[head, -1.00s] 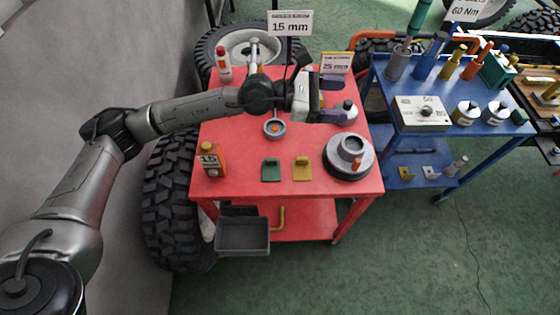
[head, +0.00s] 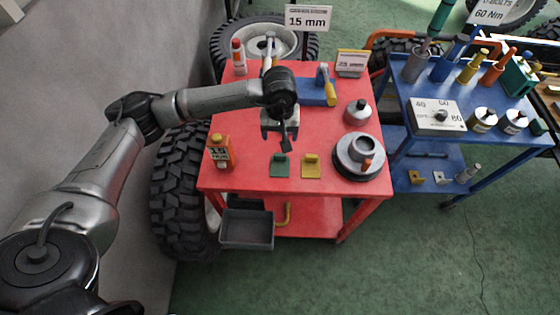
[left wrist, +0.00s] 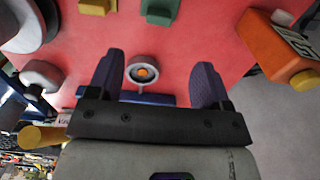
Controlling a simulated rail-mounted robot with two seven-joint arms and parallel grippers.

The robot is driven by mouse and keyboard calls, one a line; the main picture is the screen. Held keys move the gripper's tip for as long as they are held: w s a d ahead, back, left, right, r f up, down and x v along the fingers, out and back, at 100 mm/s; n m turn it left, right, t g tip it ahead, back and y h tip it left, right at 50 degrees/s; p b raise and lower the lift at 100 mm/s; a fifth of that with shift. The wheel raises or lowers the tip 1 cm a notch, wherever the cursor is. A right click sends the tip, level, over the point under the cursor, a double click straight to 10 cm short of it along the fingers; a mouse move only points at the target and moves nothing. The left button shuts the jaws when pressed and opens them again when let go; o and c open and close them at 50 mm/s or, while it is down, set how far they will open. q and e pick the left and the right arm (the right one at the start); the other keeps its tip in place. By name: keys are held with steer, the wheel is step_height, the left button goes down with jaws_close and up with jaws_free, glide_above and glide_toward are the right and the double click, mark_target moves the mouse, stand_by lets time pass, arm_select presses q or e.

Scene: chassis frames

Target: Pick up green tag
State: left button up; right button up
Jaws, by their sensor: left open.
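The green tag (head: 280,166) stands on the red cart top (head: 240,180) near its front edge, left of a yellow tag (head: 311,167). The green tag also shows at the top of the left wrist view (left wrist: 161,10), beyond the fingers. My left gripper (head: 281,138) hangs over the cart just behind the green tag, apart from it. In the left wrist view its two purple-grey fingers (left wrist: 157,70) are spread wide with nothing held. A small grey dish with an orange centre (left wrist: 143,71) lies below, between the fingers; the arm hides it in the head view.
An orange bottle (head: 220,152) stands left of the tags. A round grey hub part (head: 358,158) sits right of them. A blue tray (head: 318,93) with a yellow-handled tool lies behind. A grey bin (head: 246,230) hangs at the front. A blue cart (head: 475,145) stands right.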

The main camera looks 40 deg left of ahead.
arm_select(q)
glide_above(280, 157)
step_height(280, 157, down, 8)
steer(key=shift+r+b, duration=0.15)
steer(key=shift+b, duration=0.25)
steer(key=shift+f+b, duration=0.4)
steer(key=shift+f, duration=2.25)
steer(key=c, duration=1)
